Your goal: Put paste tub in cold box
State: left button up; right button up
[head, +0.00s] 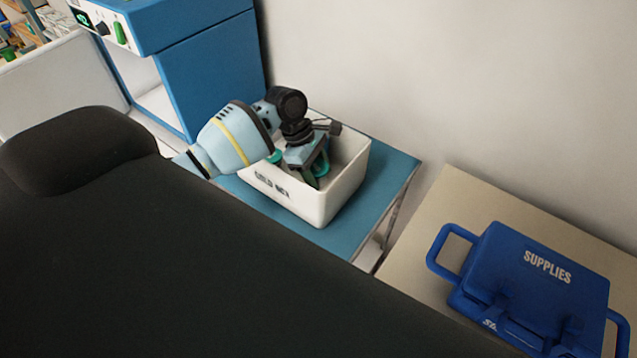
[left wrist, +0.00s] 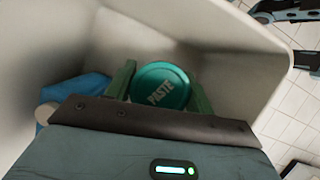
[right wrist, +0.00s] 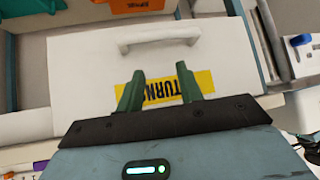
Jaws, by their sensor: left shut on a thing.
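The paste tub (left wrist: 161,86) has a round teal lid marked PASTE. It is between the fingers of my left gripper (left wrist: 160,88), which is shut on it. The cold box (head: 345,184) is a white open-topped box on a blue-topped table. In the head view my left gripper (head: 312,172) reaches down into the cold box, and the tub is mostly hidden there. In the left wrist view the cold box walls (left wrist: 175,25) surround the tub. My right gripper (right wrist: 165,90) shows in the right wrist view with its fingers apart and nothing between them.
A blue item (left wrist: 80,88) and a pale round end lie in the cold box. A blue SUPPLIES case (head: 540,280) stands on the beige table at right. A blue machine (head: 205,70) is behind. A white lid or drawer with a handle (right wrist: 158,38) faces my right gripper.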

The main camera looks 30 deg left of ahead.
pick_arm(q)
notch_tip(320, 180, down, 5)
jog(key=shift+r+b, duration=0.1)
jog(key=shift+b, duration=0.3)
pick_arm(e)
jog(key=shift+s+a+f, duration=0.1)
jog(key=shift+s+f, duration=0.35)
jog(key=shift+f, duration=0.05)
pick_arm(q)
jog(key=o, duration=1)
jog(key=p+v, duration=0.1)
jog(key=v, duration=1.1)
pick_arm(e)
jog(key=shift+w+d+r, duration=0.2)
jog(key=shift+w+r, duration=0.65)
jog(key=shift+r, duration=0.05)
